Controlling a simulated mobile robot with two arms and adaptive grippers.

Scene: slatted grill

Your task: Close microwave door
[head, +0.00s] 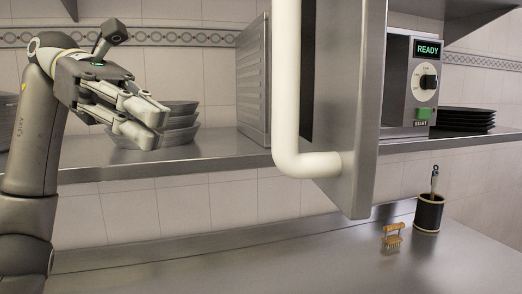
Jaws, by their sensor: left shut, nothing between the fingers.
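The microwave stands on the steel shelf, with its control panel (423,83) reading READY above a dial and a green START button. Its steel door (367,110) stands open, swung out toward me, with a thick white handle (287,85) on its left side. The door hides the microwave's opening. My left gripper (160,124) is shut and empty, well to the left of the handle and apart from it. My right gripper is not in view.
Stacked bowls (180,122) sit on the shelf (90,169) behind my left gripper. Black plates (465,119) are stacked at the right. On the counter (300,262) are a wooden-handled brush (393,237) and a dark canister (429,214). The counter's left and middle are clear.

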